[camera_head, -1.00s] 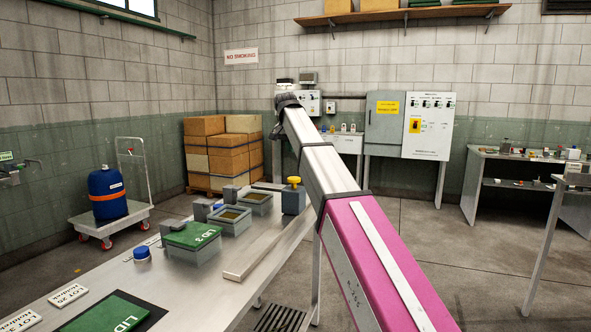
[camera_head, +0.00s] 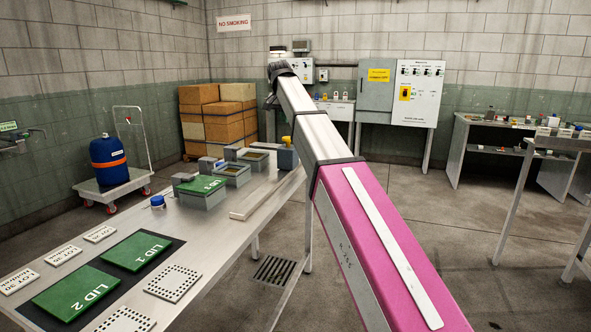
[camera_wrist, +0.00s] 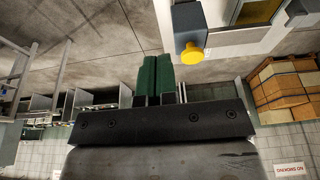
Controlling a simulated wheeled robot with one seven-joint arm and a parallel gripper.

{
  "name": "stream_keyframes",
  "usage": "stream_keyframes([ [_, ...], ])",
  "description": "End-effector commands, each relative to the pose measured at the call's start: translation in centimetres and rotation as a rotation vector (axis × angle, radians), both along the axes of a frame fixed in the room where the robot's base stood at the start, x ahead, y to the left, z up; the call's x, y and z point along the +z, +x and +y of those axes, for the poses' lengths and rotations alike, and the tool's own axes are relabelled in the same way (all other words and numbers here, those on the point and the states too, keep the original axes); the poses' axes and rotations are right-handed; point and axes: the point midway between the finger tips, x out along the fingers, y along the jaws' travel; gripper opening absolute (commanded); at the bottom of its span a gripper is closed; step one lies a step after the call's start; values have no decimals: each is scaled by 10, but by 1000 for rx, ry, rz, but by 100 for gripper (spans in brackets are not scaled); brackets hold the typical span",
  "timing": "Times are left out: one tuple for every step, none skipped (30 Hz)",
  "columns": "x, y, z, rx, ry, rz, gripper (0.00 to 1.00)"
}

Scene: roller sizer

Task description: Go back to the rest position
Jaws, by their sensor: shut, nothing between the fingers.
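My gripper (camera_wrist: 155,75) shows in the wrist view as two green fingers pressed together, with nothing between them. It points up in that upside-down picture, apart from anything. A dark grey block with a yellow knob (camera_wrist: 190,50) is just to its right. In the head view my pink and silver arm reaches away over the right side of the bench, and the fingers are hidden there. The same yellow-knobbed block (camera_head: 287,155) stands at the bench's far end, partly behind the arm.
The bench (camera_head: 215,238) holds LID 1 (camera_head: 137,251), LID 2 (camera_head: 77,292), a box topped by LID 3 (camera_head: 202,186), open boxes and perforated plates. A cart with a blue drum (camera_head: 108,162) stands left, cartons (camera_head: 212,117) behind. Open floor (camera_head: 435,225) lies right of the arm.

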Motion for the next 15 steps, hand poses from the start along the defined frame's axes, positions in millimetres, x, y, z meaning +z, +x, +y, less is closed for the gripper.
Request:
stream_keyframes([
  [-8, -1, -3, 3, -1, 3, 0],
  [-11, -1, -4, 4, -1, 6, 0],
  [-17, -2, -6, 7, -2, 8, 0],
  [-21, -2, -7, 9, -3, 9, 0],
  [-25, -3, -9, 11, -3, 11, 0],
  [-30, -3, -11, 14, -3, 12, 0],
  [-36, -4, -13, 16, -4, 14, 0],
  [-41, -5, -15, 20, -6, 17, 0],
  [-48, -5, -18, 23, -7, 20, 0],
  [-55, -6, -20, 27, -8, 24, 0],
  [-61, -7, -22, 30, -7, 27, 0],
  [-70, -9, -25, 34, -9, 31, 0],
  [-78, -10, -28, 39, -9, 34, 0],
  [-85, -11, -30, 44, -10, 36, 0],
  [-96, -13, -35, 49, -11, 41, 0],
])
